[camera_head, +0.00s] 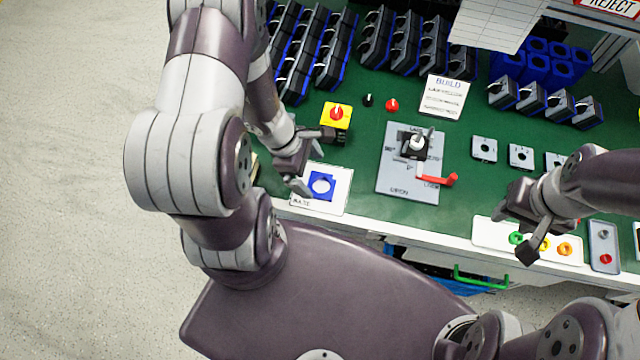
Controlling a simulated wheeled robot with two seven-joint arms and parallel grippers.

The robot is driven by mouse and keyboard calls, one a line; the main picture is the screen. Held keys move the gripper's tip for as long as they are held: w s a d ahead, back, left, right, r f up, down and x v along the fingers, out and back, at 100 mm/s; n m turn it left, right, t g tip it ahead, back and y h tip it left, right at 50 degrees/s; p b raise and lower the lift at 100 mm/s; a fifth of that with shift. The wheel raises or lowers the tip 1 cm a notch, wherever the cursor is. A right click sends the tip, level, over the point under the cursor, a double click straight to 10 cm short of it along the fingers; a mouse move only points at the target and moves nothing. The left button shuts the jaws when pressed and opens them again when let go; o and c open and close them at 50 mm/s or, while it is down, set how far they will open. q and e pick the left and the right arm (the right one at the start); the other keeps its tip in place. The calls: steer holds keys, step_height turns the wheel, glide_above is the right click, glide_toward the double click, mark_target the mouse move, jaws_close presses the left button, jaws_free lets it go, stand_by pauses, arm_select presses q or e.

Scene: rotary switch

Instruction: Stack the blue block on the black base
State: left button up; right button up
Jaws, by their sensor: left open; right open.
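A blue square block (316,194) with a round, light centre lies on a white card at the table's front left. A black block (408,153) with a white knob sits on a grey fixture plate (393,183) with a red lever; I cannot tell whether it is the black base. My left gripper (313,161) is open and empty, just above and left of the blue block, apart from it as far as I can see. My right gripper (514,232) is open and empty near the table's front edge, right of the fixture.
A yellow block with a red knob (337,114) stands behind my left gripper. Rows of black and blue parts (320,50) fill the back. Grey switch plates (484,149) lie right of the fixture. A white tray with coloured buttons (490,232) is by my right gripper.

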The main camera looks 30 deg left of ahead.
mark_target(323, 188)
arm_select(q)
steer(key=x, duration=0.3)
steer(key=shift+s+d+f, duration=0.15)
steer(key=shift+s+d, duration=0.05)
steer(key=shift+d, duration=0.05)
steer(key=shift+w+d+f, duration=0.1)
steer(key=shift+d+f, duration=0.1)
steer(key=shift+f, duration=0.1)
arm_select(e)
steer(key=shift+d+f, duration=0.25)
steer(key=shift+f, duration=0.2)
arm_select(q)
steer(key=shift+a, duration=0.1)
steer(key=c, duration=1.1)
steer(key=shift+r, duration=0.1)
